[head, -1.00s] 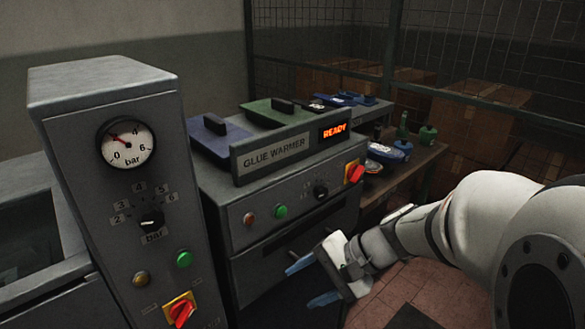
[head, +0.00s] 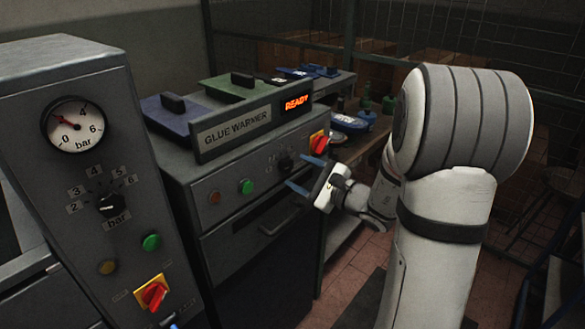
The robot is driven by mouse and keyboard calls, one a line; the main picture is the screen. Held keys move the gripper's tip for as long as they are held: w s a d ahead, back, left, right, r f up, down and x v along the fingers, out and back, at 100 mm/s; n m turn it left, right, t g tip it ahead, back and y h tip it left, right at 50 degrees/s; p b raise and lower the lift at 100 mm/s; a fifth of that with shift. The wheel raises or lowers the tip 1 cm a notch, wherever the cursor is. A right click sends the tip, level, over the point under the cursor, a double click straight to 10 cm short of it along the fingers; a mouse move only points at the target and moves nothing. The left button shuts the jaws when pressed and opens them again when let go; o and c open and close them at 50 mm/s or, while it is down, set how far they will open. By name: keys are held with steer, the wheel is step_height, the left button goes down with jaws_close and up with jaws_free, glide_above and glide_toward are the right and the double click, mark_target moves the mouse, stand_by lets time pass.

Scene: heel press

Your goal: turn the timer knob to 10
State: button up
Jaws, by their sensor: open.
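A black knob (head: 285,163) sits on the glue warmer's (head: 217,222) sloped front panel, between a green button and a red-and-yellow switch. Its marks are too small to read, so I cannot tell its setting or whether it is the timer knob. My gripper (head: 305,174) is open and empty, its two blue fingers spread one above the other in front of and just right of this knob in the picture. I cannot tell whether they touch the panel. Another black knob (head: 107,204), marked 2 to 6 and "bar", is on the left machine (head: 95,95).
A red-and-yellow switch (head: 318,142) is close to my upper finger. A drawer handle (head: 280,218) sticks out below the panel. The display (head: 297,102) reads READY. A side table with bottles (head: 365,110) stands behind.

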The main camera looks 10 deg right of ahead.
mark_target(286, 165)
steer(key=shift+x, duration=1.3)
steer(key=shift+c, duration=0.6)
